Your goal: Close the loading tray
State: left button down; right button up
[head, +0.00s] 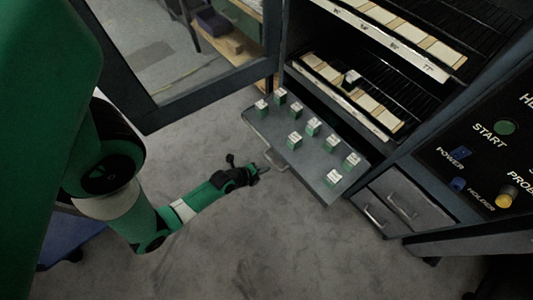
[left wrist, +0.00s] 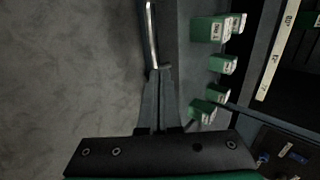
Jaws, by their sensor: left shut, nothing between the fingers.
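The loading tray (head: 272,127) is a flat grey shelf pulled out of the dark cabinet, with several green and white boxes (head: 312,127) standing on it. A metal handle (head: 274,160) sits on its front edge; the handle also shows in the left wrist view (left wrist: 151,35). My left gripper (head: 264,169) is shut and empty, right in front of the tray's front edge, by the handle. In the left wrist view its fingertips (left wrist: 160,70) are at the near end of the handle; I cannot tell if they touch. My right gripper is not in view.
Inside the cabinet are racks (head: 350,85) with pale labelled blocks. An open cabinet door (head: 195,95) stands at left. The grey floor in front is clear.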

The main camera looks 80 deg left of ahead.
aim_at(284, 160)
pick_arm(q)
jog(key=w+a+f+b, duration=0.1)
jog(key=w, duration=0.1)
jog(key=w+a+f+b, duration=0.1)
jog(key=w, duration=0.1)
jog(key=w+a+f+b, duration=0.1)
jog(key=shift+w+a+f+b, duration=0.3)
jog(key=shift+w+a+f, duration=0.05)
jog(key=shift+w+a, duration=0.05)
jog(key=shift+w+a+r, duration=0.1)
jog(key=shift+w+a, duration=0.15)
jog(key=shift+w, duration=0.2)
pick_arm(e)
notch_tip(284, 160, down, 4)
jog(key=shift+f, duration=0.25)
